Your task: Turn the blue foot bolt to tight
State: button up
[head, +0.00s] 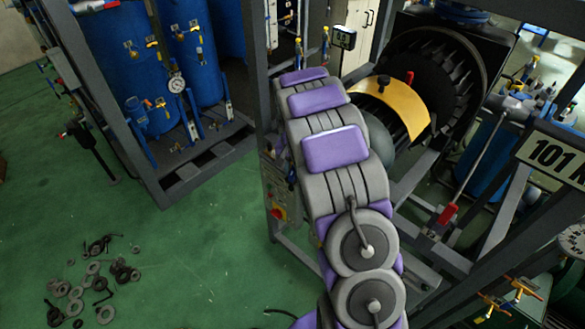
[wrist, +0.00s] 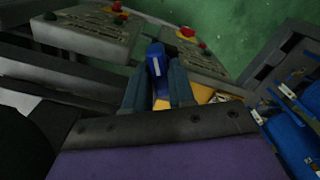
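In the wrist view, a blue upright piece (wrist: 155,58) with a small pale mark stands between the two grey-blue fingers of my gripper (wrist: 157,82). It looks like the blue foot bolt, but its lower end is hidden. The piece fills most of the gap between the fingers. I cannot tell whether the fingers press on it or only stand on either side of it. In the head view, my grey and purple arm reaches up and away, and it hides my gripper and the bolt.
Grey control boxes with red knobs (wrist: 186,33) stand beyond the fingers in the wrist view. In the head view, blue tanks (head: 125,60) stand in a frame at left. A yellow curved plate (head: 398,105) is right of my arm. Loose washers (head: 75,295) lie on the open green floor.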

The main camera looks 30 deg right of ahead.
grip_shut()
jog(key=m+p, duration=0.1)
jog(key=m, duration=0.2)
jog(key=shift+r, duration=0.1)
jog(key=m+p, duration=0.1)
jog(key=m, duration=0.2)
jog(key=shift+m, duration=0.3)
jog(key=m+p, duration=0.1)
jog(key=m, duration=0.5)
jog(key=shift+p, duration=0.4)
jog(key=m, duration=0.5)
jog(key=shift+m+p, duration=0.35)
jog(key=shift+m, duration=0.05)
jog(key=m, duration=0.5)
jog(key=shift+w, duration=0.1)
jog(key=shift+m, duration=0.4)
